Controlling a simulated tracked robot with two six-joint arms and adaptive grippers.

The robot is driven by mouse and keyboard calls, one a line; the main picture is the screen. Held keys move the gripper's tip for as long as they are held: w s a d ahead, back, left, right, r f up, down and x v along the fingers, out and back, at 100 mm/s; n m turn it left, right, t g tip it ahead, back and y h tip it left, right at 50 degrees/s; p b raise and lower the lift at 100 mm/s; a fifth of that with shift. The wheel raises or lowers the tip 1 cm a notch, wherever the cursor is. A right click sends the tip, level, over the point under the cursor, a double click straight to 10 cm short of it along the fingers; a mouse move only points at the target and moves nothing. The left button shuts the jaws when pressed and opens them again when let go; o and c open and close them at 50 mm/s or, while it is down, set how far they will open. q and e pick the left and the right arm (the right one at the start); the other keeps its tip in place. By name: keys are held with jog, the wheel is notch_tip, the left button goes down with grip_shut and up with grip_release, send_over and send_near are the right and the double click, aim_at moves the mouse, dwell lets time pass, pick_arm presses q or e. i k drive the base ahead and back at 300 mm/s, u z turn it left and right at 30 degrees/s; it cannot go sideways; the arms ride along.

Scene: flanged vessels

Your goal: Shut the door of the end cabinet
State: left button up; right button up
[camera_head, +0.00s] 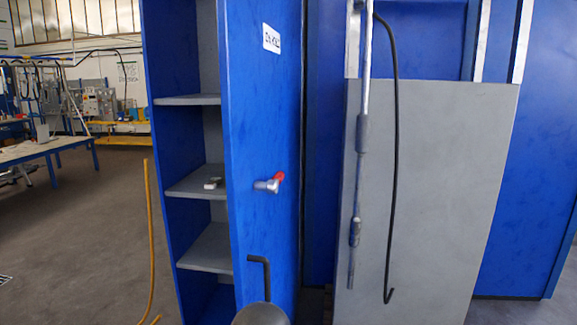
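The blue end cabinet (181,138) stands upright left of the middle, with its front open. Its grey shelves (203,247) show inside, and a small object (212,183) lies on the middle shelf. The blue door (258,115) stands open to the right of the shelves and hides part of the inside. It bears a white label (271,38) and a grey handle with a red end (268,184). A black bent bar (264,272) shows in front of the door's lower part. Neither of my grippers is in view.
A grey panel (440,190) stands right of the door, with a metal rod (361,135) and a black hooked bar (395,130) before it. A grey rounded thing (261,314) is cut off at the bottom edge. Open floor (75,230) and a workbench (45,148) lie left.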

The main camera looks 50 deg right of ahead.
aim_at(254, 35)
jog(key=u, duration=1.2)
jog(key=i, duration=0.1)
jog(key=z, duration=2.8)
jog(key=i, duration=1)
jog(key=z, duration=0.45)
jog(key=k, duration=1.3)
jog(key=z, duration=0.15)
jog(key=i, duration=0.9)
jog(key=u, duration=0.25)
